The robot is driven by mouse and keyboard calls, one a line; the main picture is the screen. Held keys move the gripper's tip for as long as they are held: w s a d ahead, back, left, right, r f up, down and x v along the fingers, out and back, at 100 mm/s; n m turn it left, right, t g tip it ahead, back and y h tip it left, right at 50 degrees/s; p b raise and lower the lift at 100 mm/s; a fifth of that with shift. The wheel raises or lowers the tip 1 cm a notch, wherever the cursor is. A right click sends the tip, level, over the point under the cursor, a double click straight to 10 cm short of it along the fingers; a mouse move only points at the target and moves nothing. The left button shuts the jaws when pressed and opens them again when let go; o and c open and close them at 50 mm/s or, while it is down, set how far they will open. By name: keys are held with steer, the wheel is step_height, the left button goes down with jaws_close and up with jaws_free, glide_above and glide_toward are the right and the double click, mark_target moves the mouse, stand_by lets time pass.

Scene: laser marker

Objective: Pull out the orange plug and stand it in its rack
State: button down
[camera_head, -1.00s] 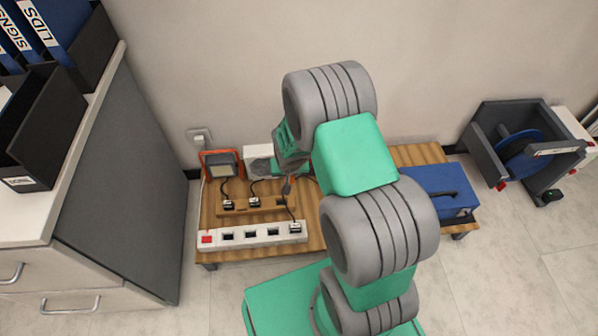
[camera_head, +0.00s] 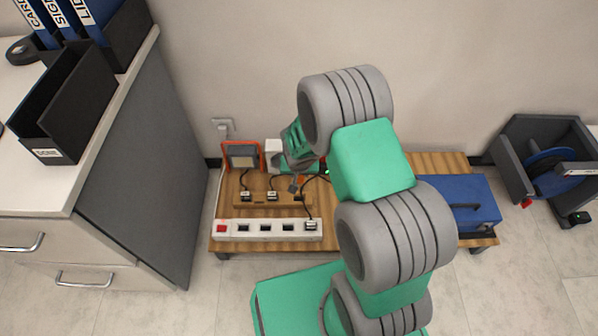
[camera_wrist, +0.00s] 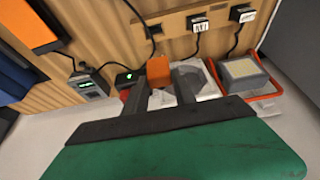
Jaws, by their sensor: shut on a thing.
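The orange plug (camera_wrist: 158,70) shows as an orange block between my fingertips in the wrist view. My gripper (camera_wrist: 161,82) is shut on it. In the head view only a small orange patch of the plug (camera_head: 301,180) shows, beside my gripper (camera_head: 294,186), close to the right end of the wooden rack (camera_head: 258,204). The rack holds two labelled plugs with black cords. In the wrist view the rack (camera_wrist: 178,22) lies beyond the fingertips, at the top. The plug's lower end and cord are not clear.
A white power strip (camera_head: 266,231) lies in front of the rack, with a plug in its right socket (camera_head: 311,225). Behind are an orange-framed lamp (camera_head: 242,157) and a white device (camera_head: 273,152). A blue case (camera_head: 465,205) stands right. A grey cabinet (camera_head: 150,150) stands left.

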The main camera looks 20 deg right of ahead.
steer(key=shift+f+b, duration=3.5)
steer(key=shift+f, duration=1.35)
steer(key=shift+f+b, duration=1.15)
steer(key=shift+f, duration=0.55)
steer(key=c, duration=0.9)
jaws_free()
steer(key=shift+c, duration=0.2)
steer(key=w+d+r+p+v, duration=0.1)
steer(key=w+p+v, duration=0.1)
steer(key=p+v, duration=0.7)
steer(key=v, duration=0.4)
steer(key=shift+a, duration=0.2)
steer(key=shift+r, duration=0.2)
